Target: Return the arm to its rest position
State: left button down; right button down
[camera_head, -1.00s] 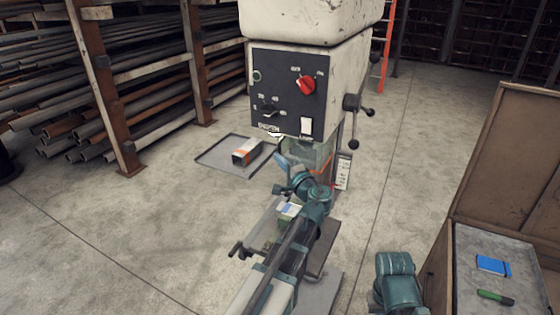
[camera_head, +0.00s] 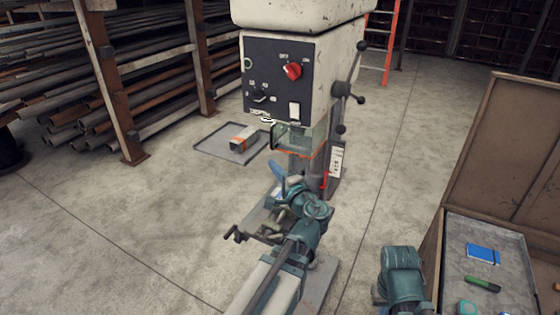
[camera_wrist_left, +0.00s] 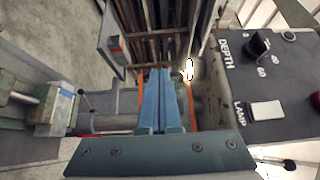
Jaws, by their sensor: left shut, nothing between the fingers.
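My left arm (camera_head: 285,250) reaches up from the bottom of the head view toward the drill press (camera_head: 300,60). My left gripper (camera_head: 277,172) is just below and in front of the press's control box, with its blue fingers pointing up and away. In the left wrist view the two blue fingers (camera_wrist_left: 162,100) lie together, shut and empty. The control panel (camera_wrist_left: 265,85) with its lamp switch and depth label is to their right. A teal part of my right arm (camera_head: 403,280) shows at the lower right; its gripper is out of view.
The press's spoked handle (camera_head: 342,90) sticks out on its right. A clear guard (camera_head: 305,138) hangs below the control box. A tray (camera_head: 212,140) with a box lies on the floor behind. Floor to the left is open.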

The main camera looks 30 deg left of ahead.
pick_arm(q)
jog(key=shift+s+d, duration=0.35)
jog(key=shift+s, duration=0.25)
pick_arm(e)
jog(key=shift+s+d, duration=0.15)
jog(key=shift+d, duration=0.2)
pick_arm(q)
jog(key=shift+f, duration=0.1)
jog(key=s+d+f+n+g+h, duration=0.2)
jog(key=s+d+f+g+h, duration=0.15)
jog(key=d+f, duration=0.35)
jog(key=s+d+f+n+g+h, duration=0.25)
jog(key=d+f+h, duration=0.2)
jog(key=f, duration=0.45)
jog(key=s+d+f+g+h, duration=0.2)
jog(key=s+d, duration=0.3)
jog(key=d, duration=0.3)
jog(key=s+d+f+g+h, duration=0.3)
jog(key=s+d, duration=0.3)
jog(key=d, duration=0.2)
jog(key=shift+f+m, duration=0.4)
jog(key=shift+m, duration=0.05)
